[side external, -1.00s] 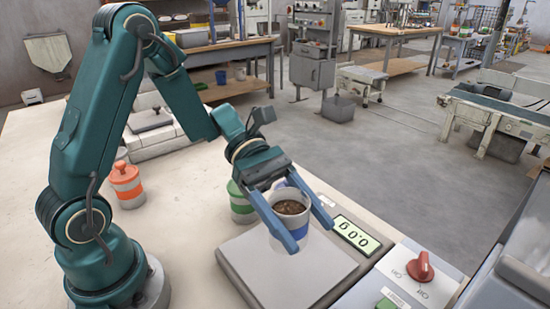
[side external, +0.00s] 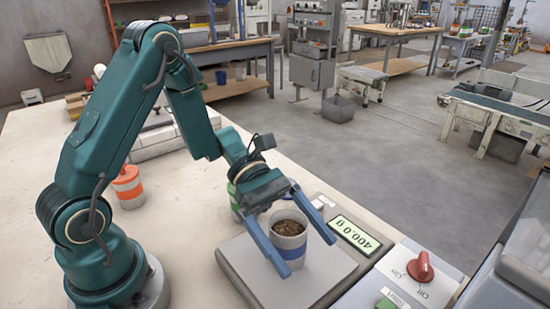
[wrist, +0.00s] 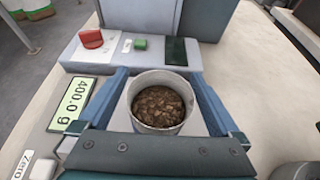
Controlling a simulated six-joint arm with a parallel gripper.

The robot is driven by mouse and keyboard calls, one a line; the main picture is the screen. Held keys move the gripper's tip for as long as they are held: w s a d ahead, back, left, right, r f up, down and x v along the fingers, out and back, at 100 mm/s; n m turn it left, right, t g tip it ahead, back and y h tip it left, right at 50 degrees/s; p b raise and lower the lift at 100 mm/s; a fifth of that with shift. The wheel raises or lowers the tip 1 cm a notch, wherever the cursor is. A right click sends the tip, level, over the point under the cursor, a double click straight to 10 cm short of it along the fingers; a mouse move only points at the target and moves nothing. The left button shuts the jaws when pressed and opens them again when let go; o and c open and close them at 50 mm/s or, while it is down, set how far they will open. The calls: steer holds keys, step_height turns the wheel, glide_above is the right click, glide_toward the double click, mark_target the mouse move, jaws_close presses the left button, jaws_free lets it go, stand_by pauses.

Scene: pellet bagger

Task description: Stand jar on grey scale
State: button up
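The jar (side external: 289,243), white-grey with a blue band and filled with brown pellets, stands upright on the plate of the grey scale (side external: 247,262). The scale's display (side external: 355,235) reads 400.0 g. My gripper (side external: 307,255) is open, with one blue finger on each side of the jar. In the wrist view the jar (wrist: 159,101) sits between the fingers with gaps showing on both sides. The same reading shows on the display there (wrist: 75,105).
An orange-and-white jar (side external: 127,186) stands on the table to the left. A green jar (side external: 236,201) is partly hidden behind my gripper. A control panel with a red knob (side external: 420,267) and a green button (side external: 386,304) adjoins the scale on the right.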

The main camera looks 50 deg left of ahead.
steer(key=shift+a+r, duration=0.1)
steer(key=shift+r, duration=0.05)
steer(key=v, duration=1.1)
steer(key=s+r+m+t+y, duration=0.2)
steer(key=s+m+t+y, duration=0.3)
steer(key=s+m+y, duration=0.4)
steer(key=m+y, duration=0.4)
steer(key=m, duration=0.5)
steer(key=shift+r+t, duration=0.3)
steer(key=shift+r, duration=0.1)
